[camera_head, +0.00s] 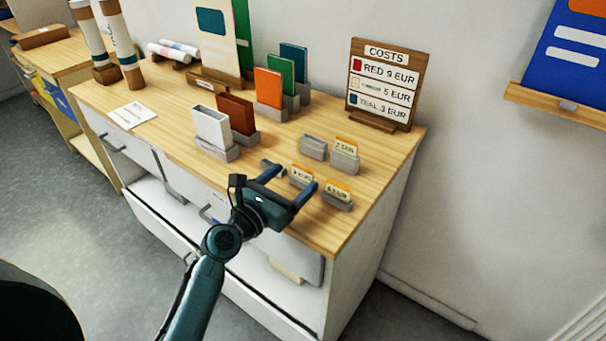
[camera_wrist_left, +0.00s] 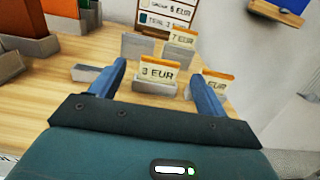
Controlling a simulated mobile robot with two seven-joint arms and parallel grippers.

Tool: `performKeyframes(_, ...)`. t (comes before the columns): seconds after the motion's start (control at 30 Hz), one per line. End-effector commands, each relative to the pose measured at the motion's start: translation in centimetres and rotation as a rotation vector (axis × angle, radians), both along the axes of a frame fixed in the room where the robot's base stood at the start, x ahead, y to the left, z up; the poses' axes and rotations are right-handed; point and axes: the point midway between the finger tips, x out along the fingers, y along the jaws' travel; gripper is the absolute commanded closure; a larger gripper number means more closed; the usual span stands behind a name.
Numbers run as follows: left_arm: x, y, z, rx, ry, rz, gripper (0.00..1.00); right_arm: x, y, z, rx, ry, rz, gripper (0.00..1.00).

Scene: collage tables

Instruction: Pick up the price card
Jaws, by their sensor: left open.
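My left gripper (camera_head: 290,177) is open and empty over the front of the wooden tabletop. In the left wrist view its two blue fingers (camera_wrist_left: 157,72) appear on either side of a price card (camera_wrist_left: 158,74), white with an orange top edge and what looks like "3 EUR". That card (camera_head: 302,173) stands upright in a small grey holder, partly hidden in the head view. A second card (camera_head: 338,191) stands to its right. A "7 EUR" card (camera_head: 346,147) stands behind, and it also shows in the left wrist view (camera_wrist_left: 183,38). My right gripper is not in view.
An empty grey holder (camera_head: 314,149) stands behind the cards; another low holder (camera_wrist_left: 85,74) is left of the fingers. A costs board (camera_head: 383,84) stands at the back. White, red, orange, green and teal panels stand in holders to the left. The front right corner is clear.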

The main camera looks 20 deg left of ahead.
Motion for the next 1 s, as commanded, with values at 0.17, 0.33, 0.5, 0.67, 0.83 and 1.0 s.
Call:
performKeyframes(0.17,2.4,-0.9,0.2,0.000,-0.001,0.000,0.25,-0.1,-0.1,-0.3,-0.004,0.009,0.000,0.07)
performKeyframes(0.33,3.0,-1.1,0.1,-0.001,0.000,0.000,0.25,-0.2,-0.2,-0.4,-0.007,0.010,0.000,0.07)
performKeyframes(0.5,3.0,-1.1,0.1,0.000,0.000,0.000,0.27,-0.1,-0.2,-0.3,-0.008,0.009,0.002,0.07)
performKeyframes(0.67,3.0,-1.1,0.1,0.000,0.000,0.000,0.40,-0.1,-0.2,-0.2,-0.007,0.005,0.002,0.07)
performKeyframes(0.83,2.9,-1.1,0.1,0.000,0.000,0.000,0.54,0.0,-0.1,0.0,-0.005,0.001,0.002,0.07)
performKeyframes(1.0,2.9,-1.1,0.1,0.000,0.000,0.000,0.68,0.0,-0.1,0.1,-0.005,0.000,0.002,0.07)
